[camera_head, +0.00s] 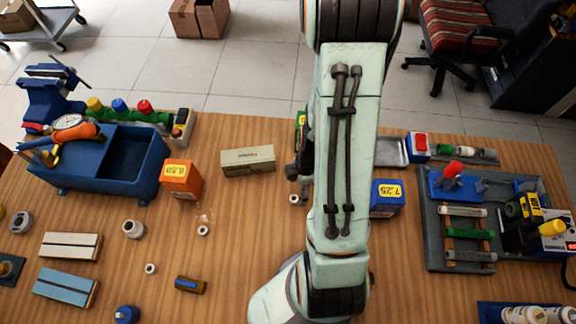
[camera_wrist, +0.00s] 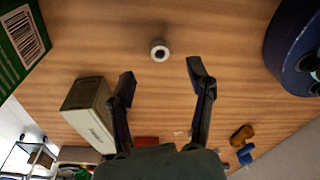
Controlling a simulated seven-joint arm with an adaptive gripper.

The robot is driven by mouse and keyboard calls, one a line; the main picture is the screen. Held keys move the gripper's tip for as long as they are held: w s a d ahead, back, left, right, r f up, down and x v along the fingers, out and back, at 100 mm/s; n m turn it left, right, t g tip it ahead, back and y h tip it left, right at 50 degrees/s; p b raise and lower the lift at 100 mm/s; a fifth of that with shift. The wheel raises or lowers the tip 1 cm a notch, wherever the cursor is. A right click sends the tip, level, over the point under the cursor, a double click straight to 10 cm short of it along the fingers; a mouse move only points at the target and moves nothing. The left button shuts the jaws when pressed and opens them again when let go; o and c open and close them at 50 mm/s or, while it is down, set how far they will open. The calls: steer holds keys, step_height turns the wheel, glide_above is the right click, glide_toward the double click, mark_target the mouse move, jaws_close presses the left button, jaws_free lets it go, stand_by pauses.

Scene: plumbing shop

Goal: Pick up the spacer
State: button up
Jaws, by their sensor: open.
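The spacer appears to be a small white ring with a dark hole (camera_wrist: 159,51). In the wrist view it lies flat on the wooden table, just beyond and roughly centred between the fingertips. My gripper (camera_wrist: 160,74) is open and empty, with one finger on each side of the view and the ring apart from both. In the head view a small white ring (camera_head: 294,199) lies beside my arm, near the dark gripper, which is mostly hidden by the arm. Similar small rings (camera_head: 203,231) and (camera_head: 151,268) lie farther left.
A beige box (camera_head: 248,160) stands left of my gripper, an orange box (camera_head: 181,180) farther left, and a blue box (camera_head: 386,198) to the right. A green box (camera_wrist: 22,38) is at the wrist view's upper left. Bare table surrounds the ring.

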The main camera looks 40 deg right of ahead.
mark_target(294, 198)
steer(key=shift+w+a+f, duration=0.1)
steer(key=shift+a+f, duration=0.05)
steer(key=shift+f, duration=1.05)
steer(key=shift+a+f, duration=0.1)
steer(key=shift+f, duration=1.05)
steer(key=c, duration=0.8)
